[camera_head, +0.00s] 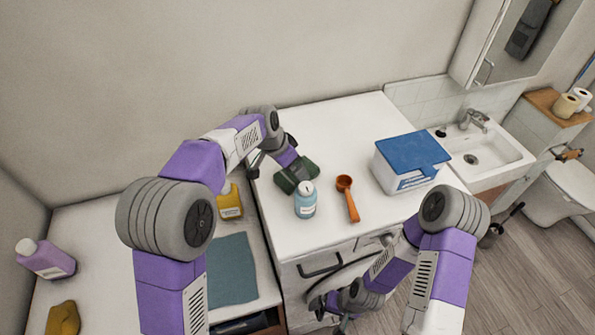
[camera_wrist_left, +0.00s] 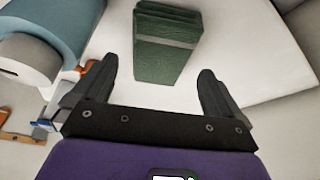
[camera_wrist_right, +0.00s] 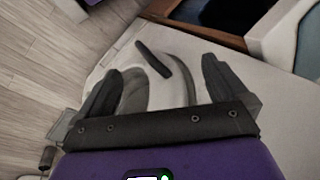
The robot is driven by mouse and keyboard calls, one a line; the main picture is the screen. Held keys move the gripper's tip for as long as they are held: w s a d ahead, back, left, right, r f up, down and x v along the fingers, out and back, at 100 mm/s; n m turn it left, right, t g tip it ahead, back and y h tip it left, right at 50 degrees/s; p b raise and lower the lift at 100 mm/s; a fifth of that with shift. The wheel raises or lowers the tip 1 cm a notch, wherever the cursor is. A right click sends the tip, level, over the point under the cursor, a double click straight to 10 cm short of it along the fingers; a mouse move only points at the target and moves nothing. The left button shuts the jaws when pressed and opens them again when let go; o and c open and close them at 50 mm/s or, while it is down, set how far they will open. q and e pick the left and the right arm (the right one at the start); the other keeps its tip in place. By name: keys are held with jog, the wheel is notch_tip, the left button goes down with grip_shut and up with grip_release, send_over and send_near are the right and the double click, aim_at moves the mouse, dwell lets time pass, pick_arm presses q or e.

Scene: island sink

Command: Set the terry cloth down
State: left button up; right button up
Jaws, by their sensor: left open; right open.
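A dark green folded cloth (camera_head: 305,170), which I take to be the terry cloth, rests on the white counter beside a blue bottle. In the left wrist view the green cloth (camera_wrist_left: 166,50) lies ahead of and between the fingers, with a pale band across it. My left gripper (camera_wrist_left: 157,78) is open, with no contact visible; in the head view it is at the cloth, partly hidden by its own arm. My right gripper (camera_head: 328,303) is low in front of the washing machine. In the right wrist view it (camera_wrist_right: 160,68) is open and empty.
The lower counter at left holds a flat teal cloth (camera_head: 232,270), a yellow container (camera_head: 230,204) and a purple bottle (camera_head: 47,260). The counter's back is clear.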

pick_arm(q)
jog(key=x, duration=0.5)
jog(key=shift+d+p, duration=0.1)
jog(key=shift+p, duration=0.3)
jog(key=c, duration=1)
